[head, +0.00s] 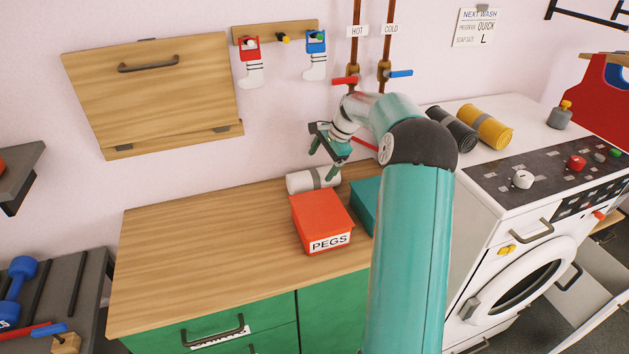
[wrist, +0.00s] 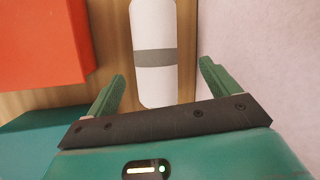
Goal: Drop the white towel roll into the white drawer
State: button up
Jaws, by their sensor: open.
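The white towel roll (head: 300,182) with a grey band lies on the wooden countertop, close to the wall and behind the red PEGS box. In the wrist view the roll (wrist: 154,82) lies lengthwise between the two green fingers, with a gap on each side. My gripper (head: 323,163) is open and empty, just above the roll; it also shows in the wrist view (wrist: 161,76). A white drawer-like unit (head: 590,265) with a dark handle stands out at the lower right, beside the washing machine, partly cut off by the frame edge.
The red PEGS box (head: 318,220) and a teal box (head: 366,195) stand in front of the roll. The countertop (head: 200,255) is clear to the left. Grey (head: 452,128) and yellow (head: 486,127) rolls lie on the washing machine (head: 475,185). Hot and cold pipes (head: 385,45) run down the wall.

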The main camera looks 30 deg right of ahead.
aim_at(317, 172)
jog(key=x, duration=0.6)
jog(key=shift+s, duration=0.3)
jog(key=c, duration=1.2)
jog(key=shift+r, duration=0.1)
jog(key=shift+c, duration=0.2)
